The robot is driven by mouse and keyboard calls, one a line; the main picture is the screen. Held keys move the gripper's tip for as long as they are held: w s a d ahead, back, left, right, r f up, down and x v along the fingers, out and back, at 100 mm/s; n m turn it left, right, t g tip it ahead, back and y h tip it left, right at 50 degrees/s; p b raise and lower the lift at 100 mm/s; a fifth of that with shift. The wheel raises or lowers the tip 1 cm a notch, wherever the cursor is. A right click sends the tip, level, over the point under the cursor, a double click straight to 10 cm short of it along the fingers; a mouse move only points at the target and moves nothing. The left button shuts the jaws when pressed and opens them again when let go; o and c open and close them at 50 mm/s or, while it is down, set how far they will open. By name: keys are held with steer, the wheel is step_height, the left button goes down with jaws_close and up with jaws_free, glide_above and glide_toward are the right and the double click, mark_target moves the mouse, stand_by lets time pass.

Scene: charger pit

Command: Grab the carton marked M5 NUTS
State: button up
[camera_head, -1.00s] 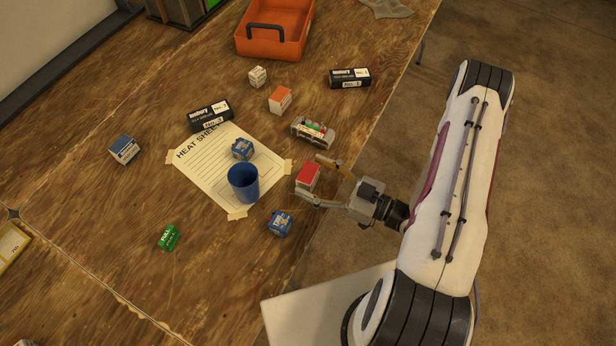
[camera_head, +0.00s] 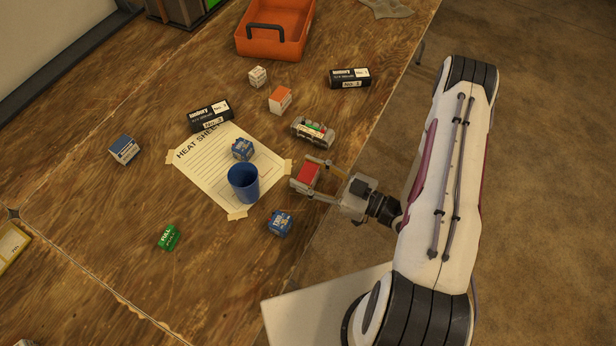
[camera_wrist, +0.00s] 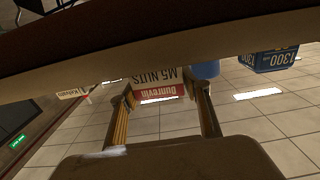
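The M5 NUTS carton (camera_head: 308,174), with a red top and pale sides, stands near the table's edge, right of the blue cup. In the wrist view the carton (camera_wrist: 158,82) shows "Dunrevin" and "M5 NUTS" upside down between the two fingers. My gripper (camera_head: 309,174) reaches in from the right with one finger along each side of the carton. The fingers look closed onto its sides; it also shows in the wrist view (camera_wrist: 162,92). The carton appears to be on the table.
A blue cup (camera_head: 243,183) and a small blue box (camera_head: 243,149) stand on the taped sheet (camera_head: 204,165). Another blue box (camera_head: 280,223) is just below the carton. A grey holder of small items (camera_head: 313,132) lies just above. Table space left of the sheet is mostly clear.

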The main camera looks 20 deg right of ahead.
mark_target(308, 173)
steer(key=c, duration=0.5)
steer(key=shift+r, duration=0.15)
steer(key=shift+r, duration=4.85)
